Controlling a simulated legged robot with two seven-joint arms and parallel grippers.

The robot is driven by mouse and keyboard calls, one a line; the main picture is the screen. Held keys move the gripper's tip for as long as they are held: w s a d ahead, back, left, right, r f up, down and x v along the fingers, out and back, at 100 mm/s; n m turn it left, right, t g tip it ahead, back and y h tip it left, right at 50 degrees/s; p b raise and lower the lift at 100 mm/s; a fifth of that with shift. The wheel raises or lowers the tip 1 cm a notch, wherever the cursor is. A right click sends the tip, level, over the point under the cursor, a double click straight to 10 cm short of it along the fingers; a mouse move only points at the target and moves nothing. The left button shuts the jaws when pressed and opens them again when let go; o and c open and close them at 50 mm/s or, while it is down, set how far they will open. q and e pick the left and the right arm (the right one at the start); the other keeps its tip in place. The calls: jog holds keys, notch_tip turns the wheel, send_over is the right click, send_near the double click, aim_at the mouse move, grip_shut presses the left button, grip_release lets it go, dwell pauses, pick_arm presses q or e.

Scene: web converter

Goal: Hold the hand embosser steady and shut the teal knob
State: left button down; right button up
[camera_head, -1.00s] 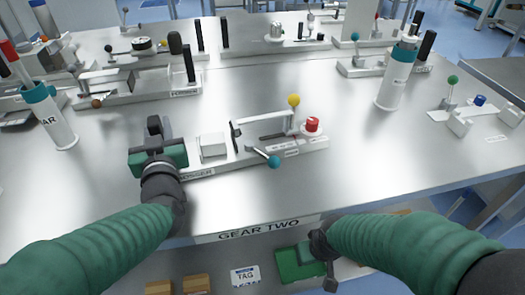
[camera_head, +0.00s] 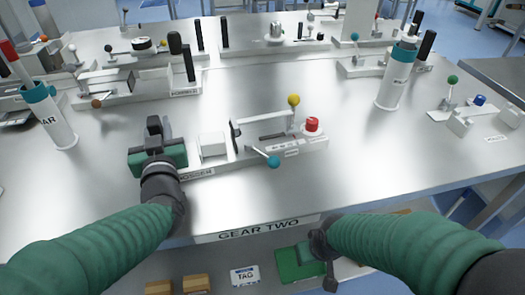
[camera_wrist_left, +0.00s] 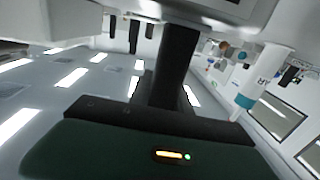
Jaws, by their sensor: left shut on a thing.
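The hand embosser (camera_head: 222,163) is a long pale base on the metal table, with a white block and a clamp-like frame on it. Its teal knob (camera_head: 273,161) is on the end of a short lever that sticks out over the front side. My left gripper (camera_head: 154,130) is at the embosser's left end, shut on part of it; its green body hides the held part. In the left wrist view a dark upright part (camera_wrist_left: 175,65) rises beyond my gripper body. My right gripper (camera_head: 322,250) hangs low past the table's front edge, apart from the embosser; its fingers are unclear.
A yellow knob (camera_head: 294,100) and a red knob (camera_head: 312,124) stand at the embosser's right end. White bottles with teal collars stand left (camera_head: 55,120) and right (camera_head: 396,80). Other fixtures line the back. The table's front right is clear.

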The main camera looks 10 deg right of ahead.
dwell(0.4)
pick_arm(q)
jog(key=shift+r, duration=0.2)
jog(key=shift+f, duration=0.15)
pick_arm(e)
jog(key=shift+f, duration=0.1)
pick_arm(q)
jog(key=shift+f, duration=0.2)
pick_arm(e)
jog(key=shift+f, duration=0.1)
pick_arm(q)
jog(key=shift+f, duration=0.2)
